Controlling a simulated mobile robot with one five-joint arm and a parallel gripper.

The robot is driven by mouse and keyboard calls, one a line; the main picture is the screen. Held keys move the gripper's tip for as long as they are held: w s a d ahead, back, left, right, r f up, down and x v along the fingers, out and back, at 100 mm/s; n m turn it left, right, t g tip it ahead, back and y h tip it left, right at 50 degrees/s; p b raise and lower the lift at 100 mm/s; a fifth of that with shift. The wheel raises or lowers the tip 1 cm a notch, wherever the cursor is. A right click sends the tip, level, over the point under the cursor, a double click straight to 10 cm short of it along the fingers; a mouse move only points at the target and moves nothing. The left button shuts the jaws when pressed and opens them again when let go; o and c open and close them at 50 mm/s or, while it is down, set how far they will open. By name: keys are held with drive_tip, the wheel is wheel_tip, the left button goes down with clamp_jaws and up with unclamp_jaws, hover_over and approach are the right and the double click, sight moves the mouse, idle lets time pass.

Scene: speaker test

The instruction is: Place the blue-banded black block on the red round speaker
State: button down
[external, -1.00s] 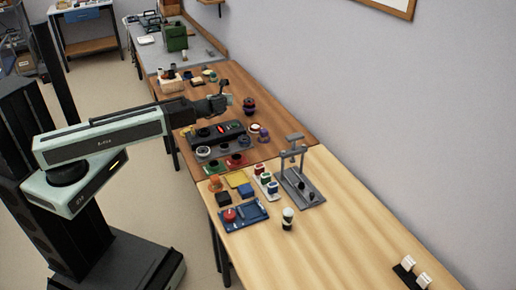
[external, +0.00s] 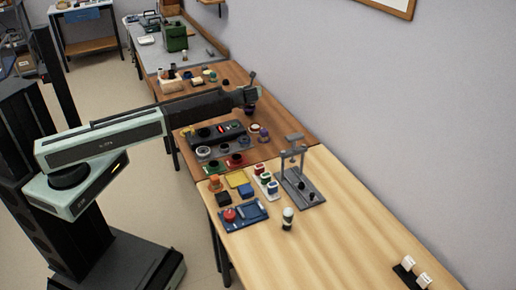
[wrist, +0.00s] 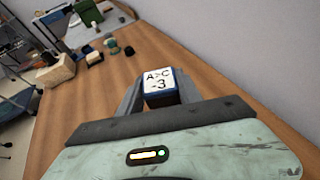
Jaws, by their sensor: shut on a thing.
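My gripper (external: 249,93) is out over the far part of the brown table. In the wrist view my gripper (wrist: 155,95) is shut on the blue-banded black block (wrist: 160,85), which shows a white top marked "A>C -3" and a blue edge. The block is hard to make out in the external view. A small dark round thing (external: 249,109) is right under my gripper, mostly hidden; I cannot tell if it is the red round speaker. Other red round things are a red one (external: 236,160) at the near edge and one (external: 230,214) on the blue tray.
A black panel (external: 215,133) and small parts lie on the brown table. A grey stand (external: 293,165) and a white-topped bottle (external: 288,218) stand on the light table. A wall runs along the right.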

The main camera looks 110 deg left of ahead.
wheel_tip(320, 180, down, 4)
drive_tip(key=b, duration=0.3)
drive_tip(key=shift+b, duration=0.3)
drive_tip(key=shift+r, duration=0.2)
drive_tip(key=shift+f, duration=0.1)
drive_tip(key=c, duration=0.8)
unclamp_jaws()
drive_tip(key=p+v, duration=0.5)
drive_tip(key=v, duration=0.7)
drive_tip(key=shift+w, duration=0.15)
